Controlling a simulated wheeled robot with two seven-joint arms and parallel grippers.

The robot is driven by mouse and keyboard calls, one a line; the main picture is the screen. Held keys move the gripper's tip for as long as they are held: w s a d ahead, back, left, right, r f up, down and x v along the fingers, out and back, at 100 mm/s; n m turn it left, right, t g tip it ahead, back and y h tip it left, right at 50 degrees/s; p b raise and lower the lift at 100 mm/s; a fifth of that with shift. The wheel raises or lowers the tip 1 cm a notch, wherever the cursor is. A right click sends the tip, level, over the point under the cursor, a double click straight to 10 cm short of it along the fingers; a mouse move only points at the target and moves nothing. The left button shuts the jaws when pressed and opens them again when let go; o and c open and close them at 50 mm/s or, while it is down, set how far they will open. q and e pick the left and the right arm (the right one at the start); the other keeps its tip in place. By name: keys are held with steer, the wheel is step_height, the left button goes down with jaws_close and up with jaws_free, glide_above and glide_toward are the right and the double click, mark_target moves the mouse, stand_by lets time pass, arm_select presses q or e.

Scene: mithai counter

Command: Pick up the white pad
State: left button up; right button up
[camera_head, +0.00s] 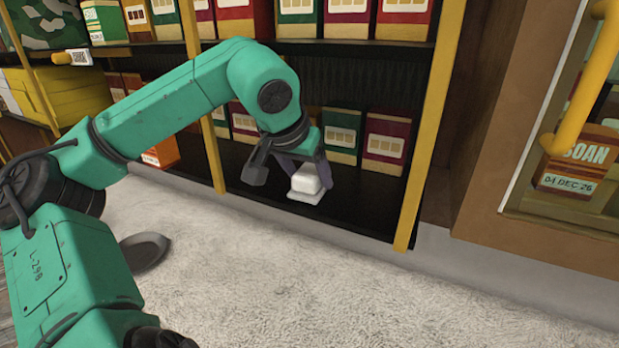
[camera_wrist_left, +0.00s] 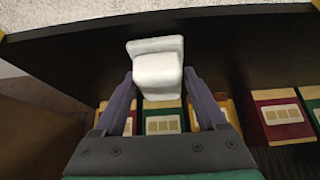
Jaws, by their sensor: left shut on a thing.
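The white pad (camera_head: 306,181) is a small pale block on a wider flat base, at the bottom shelf in the head view. It also shows in the left wrist view (camera_wrist_left: 158,70), between the tips of my left gripper (camera_wrist_left: 157,88). My left gripper (camera_head: 293,176) is shut on the pad, with a finger on each side of it. I cannot tell whether the pad touches the shelf or hangs just above it. My right gripper is not in view.
The dark bottom shelf (camera_head: 350,212) holds a row of boxes behind the pad, among them a red box (camera_head: 384,143) and a green box (camera_head: 341,137). A yellow post (camera_head: 422,165) stands to the right.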

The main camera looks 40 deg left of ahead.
mark_target(308, 172)
arm_select(q)
steer(key=shift+s+r, duration=0.1)
steer(key=shift+r, duration=0.1)
step_height(308, 172, up, 6)
steer(key=s+d+b, duration=0.3)
steer(key=s, duration=0.6)
steer(key=s+d+b, duration=0.3)
steer(key=s+b, duration=0.1)
steer(key=s, duration=0.6)
steer(key=shift+r, duration=0.25)
